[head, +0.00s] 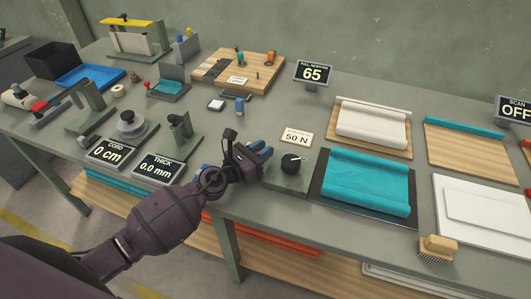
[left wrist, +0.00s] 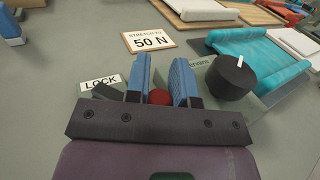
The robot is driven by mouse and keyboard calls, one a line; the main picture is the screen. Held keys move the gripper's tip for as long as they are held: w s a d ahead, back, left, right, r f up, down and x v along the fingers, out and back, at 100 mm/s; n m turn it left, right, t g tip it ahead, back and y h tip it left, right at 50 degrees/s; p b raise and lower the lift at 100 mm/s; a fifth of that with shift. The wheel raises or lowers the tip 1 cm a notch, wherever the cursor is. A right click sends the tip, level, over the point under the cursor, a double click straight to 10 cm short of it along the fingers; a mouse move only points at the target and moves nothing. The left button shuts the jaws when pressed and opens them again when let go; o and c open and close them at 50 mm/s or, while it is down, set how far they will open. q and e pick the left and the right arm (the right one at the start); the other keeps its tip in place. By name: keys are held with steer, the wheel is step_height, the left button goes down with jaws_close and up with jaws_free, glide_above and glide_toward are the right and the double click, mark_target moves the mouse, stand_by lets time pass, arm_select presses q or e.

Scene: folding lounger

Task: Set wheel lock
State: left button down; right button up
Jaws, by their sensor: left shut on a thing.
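My left gripper (head: 264,151) is at the near middle of the bench, just left of the black wheel (head: 291,163) on its grey base (head: 290,182). In the left wrist view my blue gripper fingers (left wrist: 161,78) stand on either side of a small red knob (left wrist: 160,97) and are shut on it. A white LOCK label (left wrist: 100,82) lies just left of the fingers. The black wheel (left wrist: 231,77), with a white mark, is close to the right of the fingers. The part below the red knob is hidden by my gripper. My right gripper is in neither view.
A "STRETCH TO 50 N" sign (head: 297,137) stands behind the wheel. A teal roll of sheet (head: 365,180) on a dark board lies to the right. A display reading 65 (head: 312,73) stands farther back. CORD (head: 109,152) and THICK (head: 157,167) displays are to the left.

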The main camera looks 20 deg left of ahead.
arm_select(q)
steer(key=shift+a+m+g+h+b, duration=0.1)
steer(key=shift+m+g+h+b, duration=0.2)
steer(key=shift+h+b, duration=0.1)
steer(key=c, duration=1.1)
jaws_free()
steer(key=shift+s, duration=0.1)
steer(key=shift+o, duration=0.3)
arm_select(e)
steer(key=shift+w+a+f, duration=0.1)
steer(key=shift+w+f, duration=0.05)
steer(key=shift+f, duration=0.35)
arm_select(q)
steer(key=shift+r, duration=0.1)
steer(key=shift+r+p, duration=0.55)
steer(key=shift+r, duration=0.05)
step_height(320, 180, up, 19)
steer(key=p, duration=1)
steer(key=shift+f, duration=0.15)
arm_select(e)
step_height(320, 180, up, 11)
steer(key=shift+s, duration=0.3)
